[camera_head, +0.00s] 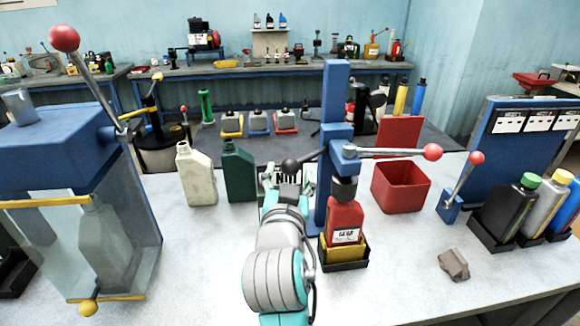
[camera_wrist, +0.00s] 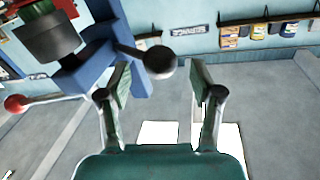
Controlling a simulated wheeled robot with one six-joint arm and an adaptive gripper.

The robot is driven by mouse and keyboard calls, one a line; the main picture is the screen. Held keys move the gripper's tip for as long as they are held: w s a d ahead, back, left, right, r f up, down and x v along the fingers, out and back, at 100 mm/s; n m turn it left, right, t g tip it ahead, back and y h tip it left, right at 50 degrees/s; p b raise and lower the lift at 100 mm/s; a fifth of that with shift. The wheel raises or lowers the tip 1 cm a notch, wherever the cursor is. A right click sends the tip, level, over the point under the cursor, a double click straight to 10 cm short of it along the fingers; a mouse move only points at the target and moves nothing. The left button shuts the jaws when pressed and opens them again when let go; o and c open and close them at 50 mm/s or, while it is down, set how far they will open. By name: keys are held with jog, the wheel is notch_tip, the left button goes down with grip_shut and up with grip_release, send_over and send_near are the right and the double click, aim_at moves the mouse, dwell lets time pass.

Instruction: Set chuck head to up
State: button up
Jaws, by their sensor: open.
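The capping stand has a blue column (camera_head: 337,130) with a dark chuck head (camera_head: 345,188) on its front. The chuck head sits low, right over the top of a red bottle (camera_head: 345,220); I cannot tell whether they touch. A lever with a black ball (camera_head: 291,165) reaches left, and a bar with a red ball (camera_head: 432,152) reaches right. The wrist view shows the black ball (camera_wrist: 160,62) close to the gap between my fingertips, the dark chuck head (camera_wrist: 48,38) and the red ball (camera_wrist: 16,103). My gripper (camera_wrist: 160,75) is open and empty; the head view partly hides it behind my wrist.
A cream jug (camera_head: 195,175) and a green jug (camera_head: 238,172) stand left of my gripper. A red bin (camera_head: 400,186) is right of the column. A blue machine (camera_head: 60,150) fills the left side. A grey lump (camera_head: 454,264) lies on the otherwise clear front right table.

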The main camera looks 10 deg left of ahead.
jog(key=shift+w+a, duration=0.1)
jog(key=shift+w, duration=1.6)
